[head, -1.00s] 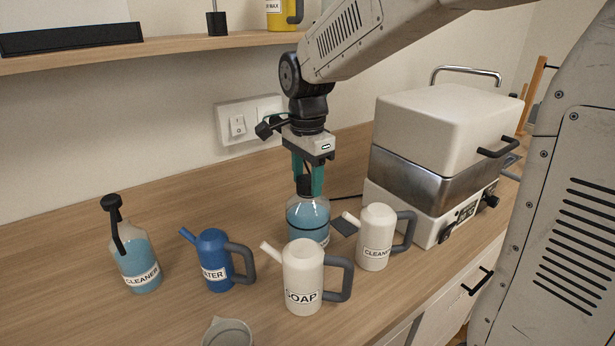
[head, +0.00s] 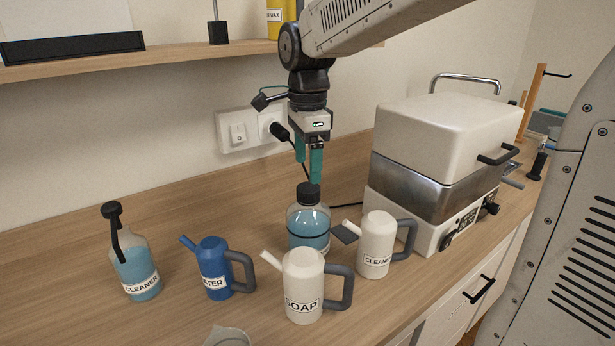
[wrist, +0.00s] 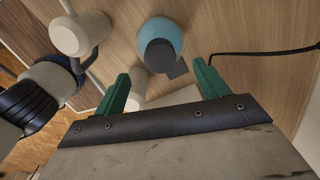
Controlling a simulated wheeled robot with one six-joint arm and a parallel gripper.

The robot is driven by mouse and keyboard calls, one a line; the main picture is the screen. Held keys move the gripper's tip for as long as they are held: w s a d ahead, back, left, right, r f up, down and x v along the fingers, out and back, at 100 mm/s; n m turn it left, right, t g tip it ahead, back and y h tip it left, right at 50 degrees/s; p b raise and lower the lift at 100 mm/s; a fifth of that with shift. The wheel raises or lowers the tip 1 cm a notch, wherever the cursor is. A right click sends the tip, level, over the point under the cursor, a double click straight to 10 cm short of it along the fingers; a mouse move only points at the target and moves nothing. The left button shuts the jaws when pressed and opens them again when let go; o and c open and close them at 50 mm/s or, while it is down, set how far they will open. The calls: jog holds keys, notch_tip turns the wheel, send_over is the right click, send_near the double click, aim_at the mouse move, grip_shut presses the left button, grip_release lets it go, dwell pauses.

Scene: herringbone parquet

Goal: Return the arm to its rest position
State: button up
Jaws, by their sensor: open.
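My gripper (head: 309,167) has green fingers and hangs above the counter, pointing down. It is open and empty, a little above the black cap of a glass bottle of blue liquid (head: 308,230). The bottle stands upright on the counter, apart from the fingers. In the wrist view the two green fingers (wrist: 161,90) are spread apart, and the bottle (wrist: 161,42) shows beyond them from above. My arm comes in from the upper right in the head view.
A white SOAP can (head: 303,285), a white CLEANER can (head: 377,245), a blue WATER can (head: 214,268) and a CLEANER spray bottle (head: 135,265) stand around. A white and steel appliance (head: 440,160) is at right. A shelf (head: 180,47) and wall switch (head: 239,133) are behind.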

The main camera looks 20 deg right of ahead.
jog(key=shift+r, duration=0.95)
jog(key=shift+n, duration=0.5)
jog(key=shift+s+f+n, duration=0.2)
jog(key=shift+f+n, duration=0.1)
jog(key=shift+n, duration=0.6)
jog(key=s+d+f+n, duration=0.1)
jog(key=s+f+n, duration=0.1)
jog(key=s+n, duration=0.6)
jog(key=s+d+f+n+t, duration=0.1)
jog(key=s+n, duration=0.7)
jog(key=s, duration=0.8)
notch_tip(320, 180, down, 2)
jog(key=shift+s+d+f, duration=0.15)
jog(key=shift+s+d, duration=0.2)
jog(key=shift+d, duration=0.3)
